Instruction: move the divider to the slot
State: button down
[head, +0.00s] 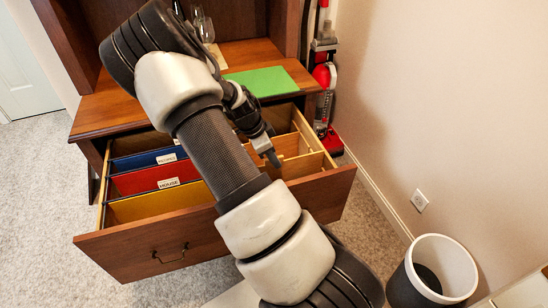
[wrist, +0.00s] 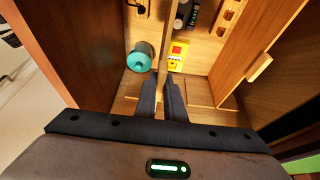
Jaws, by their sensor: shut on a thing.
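The divider (head: 302,157) is a light wooden panel in the right part of the open drawer (head: 150,245). My gripper (head: 276,162) reaches down into the drawer at the near-left end of this panel in the head view. In the wrist view, the two dark fingers (wrist: 160,82) are close together and shut on the divider, with only a narrow gap between them. The exact grip is hard to make out, and my arm hides part of the drawer. Pale notched strips line the compartment's sides, but I cannot tell which slot the divider lines up with.
Blue (head: 150,159), red (head: 155,178) and yellow (head: 150,205) folders stand in the drawer's left part. The wrist view shows a teal round item (wrist: 138,58) and a yellow item (wrist: 177,53) near my fingertips. A green sheet (head: 262,81) lies on the hutch top.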

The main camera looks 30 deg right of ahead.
jog(key=shift+f+b, duration=1.2)
jog(key=shift+f, duration=2.75)
jog(key=c, duration=1.5)
grip_release()
jog(key=shift+o, duration=0.2)
jog(key=shift+r, duration=0.15)
jog(key=p+v, duration=0.3)
jog(key=v, duration=0.1)
jog(key=shift+a+r, duration=0.2)
jog(key=shift+r, duration=0.1)
